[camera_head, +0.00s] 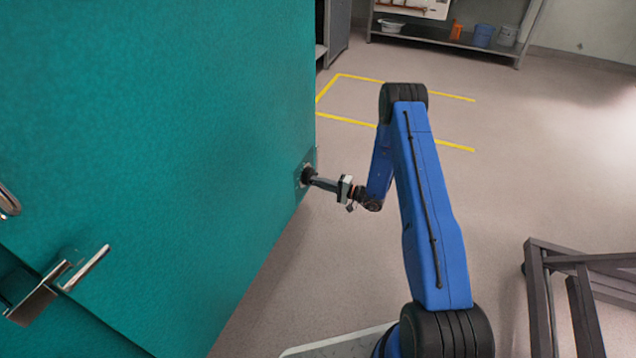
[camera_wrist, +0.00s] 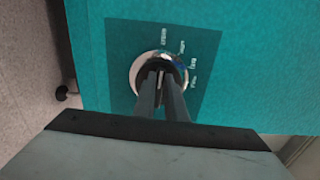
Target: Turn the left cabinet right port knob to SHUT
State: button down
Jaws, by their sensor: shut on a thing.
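The port knob (camera_wrist: 160,70) is a round dial with a pale metallic ring on a dark teal label plate (camera_wrist: 120,55) of the cabinet. Small white markings run along the top and right of the knob; they are too small to read. My gripper (camera_wrist: 161,78) is shut on the middle of the knob, one finger on each side of its grip. In the head view my gripper (camera_head: 312,179) meets the dark knob (camera_head: 306,175) at the lower right part of the teal cabinet (camera_head: 170,150). The fingers hide part of the knob.
A metal door handle (camera_head: 60,285) sticks out at the lower left of the cabinet. A dark metal frame (camera_head: 545,290) stands at the lower right. A shelf (camera_head: 450,40) with tubs is at the back. Floor with yellow lines (camera_head: 355,120) is clear.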

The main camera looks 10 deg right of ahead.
jog(key=shift+s+f+n, duration=0.1)
jog(key=shift+f+n, duration=0.05)
jog(key=shift+n, duration=0.15)
dwell(0.4)
jog(key=c, duration=1.8)
grip_release()
jog(key=shift+d, duration=0.1)
jog(key=v, duration=1.7)
jog(key=shift+s+d, duration=0.1)
